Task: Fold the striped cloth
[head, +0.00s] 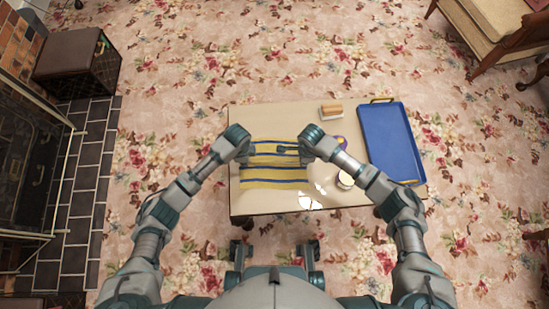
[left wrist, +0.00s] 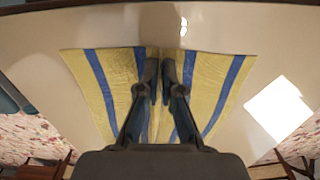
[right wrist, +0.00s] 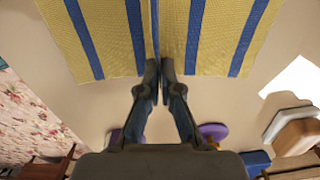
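The striped cloth (head: 275,174), yellow with blue stripes, lies spread on the low table (head: 262,205). My left gripper (head: 246,158) is at its left edge, with its fingertips hidden under the hand in the head view. In the left wrist view its fingers (left wrist: 160,66) are nearly together at the cloth (left wrist: 105,80). My right gripper (head: 284,149) reaches in from the right. In the right wrist view its fingers (right wrist: 158,70) are together on the near edge of the cloth (right wrist: 110,45). The stripes crowd together between both finger pairs, as if pinched.
A blue tray (head: 391,140) with gold handles lies at the table's right. A brown-and-white block (head: 331,111) is at the back. Table front left is clear.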

